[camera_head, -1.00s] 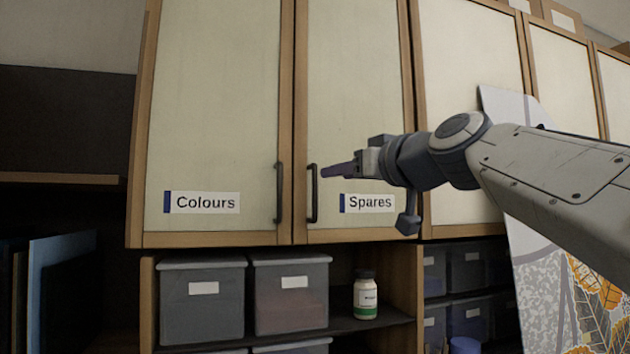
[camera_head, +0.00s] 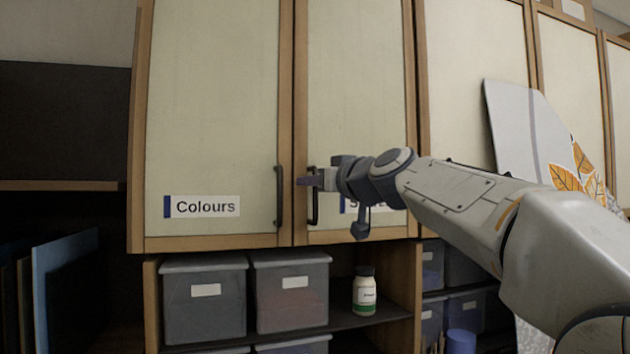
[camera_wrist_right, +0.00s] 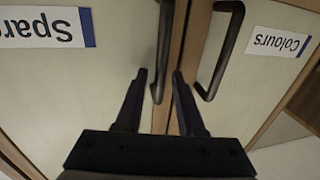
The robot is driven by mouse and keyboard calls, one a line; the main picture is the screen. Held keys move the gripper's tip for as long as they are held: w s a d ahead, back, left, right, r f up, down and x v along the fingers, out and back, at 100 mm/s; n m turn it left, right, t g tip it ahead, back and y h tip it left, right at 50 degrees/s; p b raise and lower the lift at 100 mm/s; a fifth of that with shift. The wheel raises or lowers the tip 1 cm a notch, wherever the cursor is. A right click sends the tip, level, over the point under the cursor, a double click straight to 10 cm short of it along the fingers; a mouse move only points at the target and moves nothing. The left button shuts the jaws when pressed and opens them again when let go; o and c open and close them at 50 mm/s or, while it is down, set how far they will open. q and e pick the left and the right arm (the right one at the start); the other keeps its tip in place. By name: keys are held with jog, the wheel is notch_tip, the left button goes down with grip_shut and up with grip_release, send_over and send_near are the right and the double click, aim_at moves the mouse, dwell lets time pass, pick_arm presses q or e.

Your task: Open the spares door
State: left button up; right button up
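The spares door (camera_head: 350,90) is a pale panel in a wooden frame, and it is shut. Its dark bar handle (camera_head: 314,210) stands upright near its left edge; it also shows in the right wrist view (camera_wrist_right: 164,45). The Spares label (camera_head: 350,205) is mostly hidden behind my right gripper (camera_head: 305,181). In the right wrist view my right gripper (camera_wrist_right: 159,74) is open, with the handle's end between its two fingers. I see no clear contact. My left gripper is not in view.
The Colours door (camera_head: 210,110), also shut, is directly left, with its own handle (camera_head: 279,195) close by. Below are grey bins (camera_head: 203,305) and a white bottle (camera_head: 365,293) on a shelf. A decorated panel (camera_head: 520,130) leans at the right.

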grip_shut()
dwell(1.2)
